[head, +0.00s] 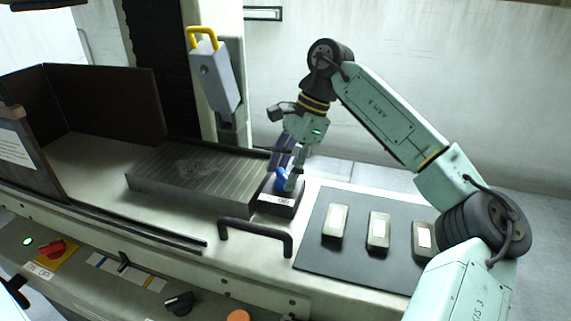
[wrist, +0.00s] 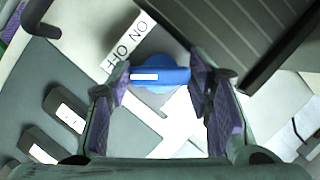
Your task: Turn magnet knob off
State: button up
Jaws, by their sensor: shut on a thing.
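The blue magnet knob (head: 281,181) sits on a dark block at the right end of the ribbed grey magnetic chuck (head: 190,180). In the wrist view the knob (wrist: 178,76) is a blue bar on a round base, with a white mark toward its left end. My gripper (head: 286,166) reaches down onto the knob from above. In the wrist view its purple-padded fingers (wrist: 161,78) are closed on the two ends of the bar.
A black handle (head: 255,237) stands in front of the chuck. A dark mat (head: 352,262) with several small labelled blocks lies to the right. A dark guard (head: 105,105) stands at the left. A red switch (head: 51,248) is on the front panel, below.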

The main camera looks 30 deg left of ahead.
jog(key=shift+n, duration=0.5)
jog(key=o, duration=1.1)
jog(key=shift+o, duration=0.2)
jog(key=v, duration=1.2)
jog(key=shift+a, duration=0.25)
